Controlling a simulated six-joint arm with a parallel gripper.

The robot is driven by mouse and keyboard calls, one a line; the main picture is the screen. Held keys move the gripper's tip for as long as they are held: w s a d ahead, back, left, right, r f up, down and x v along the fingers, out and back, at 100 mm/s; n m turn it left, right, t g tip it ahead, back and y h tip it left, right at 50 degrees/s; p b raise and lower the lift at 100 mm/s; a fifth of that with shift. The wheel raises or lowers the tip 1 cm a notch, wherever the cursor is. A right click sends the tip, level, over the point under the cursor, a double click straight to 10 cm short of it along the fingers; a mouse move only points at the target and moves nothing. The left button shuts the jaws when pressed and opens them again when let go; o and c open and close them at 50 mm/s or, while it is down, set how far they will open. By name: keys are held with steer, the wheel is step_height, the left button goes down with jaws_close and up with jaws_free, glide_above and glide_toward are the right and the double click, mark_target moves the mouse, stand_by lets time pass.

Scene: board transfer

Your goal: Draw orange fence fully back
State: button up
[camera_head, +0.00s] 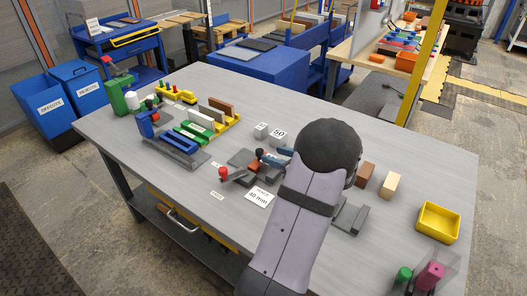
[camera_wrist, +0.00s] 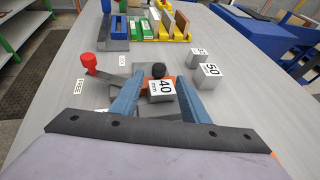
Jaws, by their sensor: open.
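The orange fence shows only as small orange patches beside a dark round knob (camera_wrist: 158,70) in the wrist view; the knob also shows in the head view (camera_head: 259,153). The orange fence (camera_head: 257,165) is there mostly hidden by the knob and my fingers. My gripper (camera_wrist: 158,84) is open, its two blue fingers apart on either side of a grey block marked 40 (camera_wrist: 161,91). The block stands in front of the fence and knob. I cannot tell whether a finger touches it. A red-knobbed lever (camera_wrist: 87,62) is at the left of the grey fixture.
Grey blocks marked 50 (camera_wrist: 207,75) and another number stand right of the fixture. A 40 mm card (camera_head: 260,197) lies in front. Brown (camera_head: 365,170) and tan (camera_head: 390,186) blocks and a yellow tray (camera_head: 438,222) are at the right. A yellow rack (camera_head: 232,124) stands behind.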

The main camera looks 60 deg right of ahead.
mark_target(262, 152)
steer(key=shift+p+x, duration=0.6)
steer(key=shift+x, duration=2.85)
jaws_close()
steer(key=w+b, duration=0.1)
steer(key=w, duration=0.2)
steer(key=shift+w+a+f, duration=0.1)
steer(key=shift+f, duration=0.1)
steer(key=shift+w+r+b, duration=0.1)
steer(key=shift+w+b, duration=0.2)
steer(key=shift+r, duration=0.15)
